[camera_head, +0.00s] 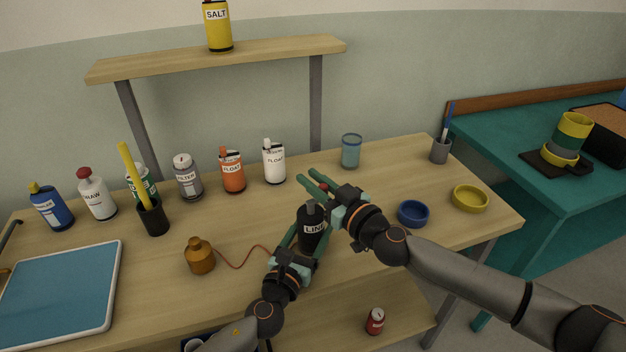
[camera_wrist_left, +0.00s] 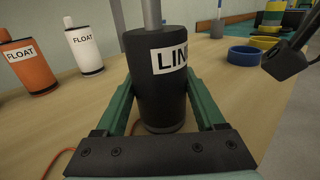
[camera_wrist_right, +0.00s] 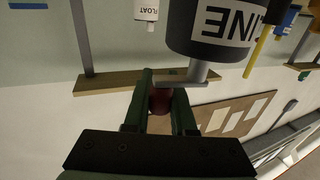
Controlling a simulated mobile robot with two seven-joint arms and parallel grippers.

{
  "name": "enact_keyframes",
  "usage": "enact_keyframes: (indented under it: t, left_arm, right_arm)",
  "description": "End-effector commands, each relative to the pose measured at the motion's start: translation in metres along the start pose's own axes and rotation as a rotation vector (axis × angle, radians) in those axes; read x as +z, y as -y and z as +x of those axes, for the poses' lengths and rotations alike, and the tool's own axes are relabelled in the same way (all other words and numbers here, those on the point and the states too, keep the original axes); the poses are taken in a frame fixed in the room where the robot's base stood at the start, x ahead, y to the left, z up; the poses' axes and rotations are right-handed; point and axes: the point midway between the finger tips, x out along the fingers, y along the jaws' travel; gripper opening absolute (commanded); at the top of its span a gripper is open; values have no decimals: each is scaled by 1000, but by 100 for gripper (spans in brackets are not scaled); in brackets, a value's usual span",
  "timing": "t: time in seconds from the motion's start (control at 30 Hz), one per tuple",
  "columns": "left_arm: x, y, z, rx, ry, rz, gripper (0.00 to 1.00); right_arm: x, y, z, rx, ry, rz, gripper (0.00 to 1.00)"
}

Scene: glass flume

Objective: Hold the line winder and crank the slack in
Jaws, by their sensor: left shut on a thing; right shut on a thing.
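The line winder (camera_head: 312,232) is a black cylinder with a white LINE label, upright on the wooden table. It also shows in the left wrist view (camera_wrist_left: 157,85). My left gripper (camera_head: 307,240) is shut around its body, a finger on each side. A grey crank arm (camera_wrist_right: 190,77) and a dark red knob (camera_wrist_right: 160,101) show in the right wrist view. My right gripper (camera_head: 315,183) is shut on the knob above the winder. A red-brown line (camera_head: 240,265) runs in a loose curve from an orange-brown bottle-shaped weight (camera_head: 200,260) towards the winder.
Behind stand white FLOAT (camera_head: 274,163), orange FLOAT (camera_head: 232,172) and grey FILTER (camera_head: 187,178) containers. A blue glass (camera_head: 351,152), blue bowl (camera_head: 413,214) and yellow bowl (camera_head: 469,199) stand at right. A blue-topped tray (camera_head: 58,292) lies at left.

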Motion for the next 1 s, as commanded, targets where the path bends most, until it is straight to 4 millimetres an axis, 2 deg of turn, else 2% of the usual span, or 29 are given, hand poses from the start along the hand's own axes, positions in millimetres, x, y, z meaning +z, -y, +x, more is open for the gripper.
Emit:
enact_keyframes:
  t: [0.47, 1.0]
  left_arm:
    - [-1, 0, 0, 1, -1, 0, 7]
    - [-1, 0, 0, -1, -2, -1, 7]
  right_arm:
    - [-1, 0, -1, 57, -1, -2, 0]
    - [1, -6, -15, 475, -1, 5, 0]
